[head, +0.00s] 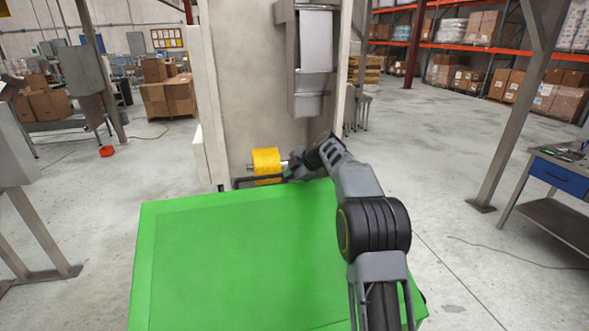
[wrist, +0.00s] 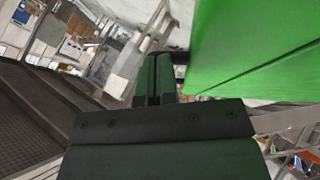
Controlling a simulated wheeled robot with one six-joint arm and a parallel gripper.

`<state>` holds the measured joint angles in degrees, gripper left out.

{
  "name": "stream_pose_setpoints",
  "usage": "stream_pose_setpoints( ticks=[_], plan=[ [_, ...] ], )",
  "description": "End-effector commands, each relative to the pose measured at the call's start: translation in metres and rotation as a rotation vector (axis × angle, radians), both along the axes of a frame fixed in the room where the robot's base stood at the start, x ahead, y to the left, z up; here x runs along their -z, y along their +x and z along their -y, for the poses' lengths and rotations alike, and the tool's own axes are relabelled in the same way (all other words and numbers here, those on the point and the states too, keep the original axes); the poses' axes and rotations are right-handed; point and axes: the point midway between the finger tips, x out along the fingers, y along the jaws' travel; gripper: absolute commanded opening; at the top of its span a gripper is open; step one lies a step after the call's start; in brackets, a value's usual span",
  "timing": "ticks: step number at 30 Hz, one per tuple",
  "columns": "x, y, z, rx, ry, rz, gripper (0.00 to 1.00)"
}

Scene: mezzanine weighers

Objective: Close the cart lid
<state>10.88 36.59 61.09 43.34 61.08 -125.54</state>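The cart lid (head: 235,255) is a broad flat green panel in front of me in the head view. Its green face also fills the upper right of the wrist view (wrist: 245,45). I cannot tell its tilt surely, and the cart body under it is hidden. My gripper (head: 287,172) is at the lid's far edge, with my arm reaching over the lid's right side. In the wrist view, the two dark fingers (wrist: 155,80) lie close together beside the lid's edge. A dark bar (wrist: 181,57) shows by the fingertips; no grip on it is clear.
A yellow cylinder (head: 266,162) sits just beyond the lid's far edge, at the foot of a tall pale machine column (head: 250,80). A workbench (head: 565,178) stands at the right and a metal stand (head: 40,235) at the left. Open floor lies on both sides.

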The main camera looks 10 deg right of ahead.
Motion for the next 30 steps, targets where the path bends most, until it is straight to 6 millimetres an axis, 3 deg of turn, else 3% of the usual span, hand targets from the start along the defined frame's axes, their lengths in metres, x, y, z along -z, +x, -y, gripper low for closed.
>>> stream_pose_setpoints(
  ticks=[1, 3, 9, 15, 21, 30],
  plan=[
    [0.030, 0.011, -0.001, -0.001, 0.000, -0.003, 0.00],
    [0.054, 0.023, -0.001, -0.002, 0.001, -0.004, 0.00],
    [0.116, 0.046, -0.002, -0.004, 0.001, -0.037, 0.00],
    [0.171, 0.054, -0.002, -0.003, 0.000, -0.142, 0.00],
    [0.205, 0.057, 0.000, -0.001, 0.001, -0.138, 0.00],
    [0.225, 0.058, 0.001, 0.000, -0.001, -0.143, 0.00]
  ],
)
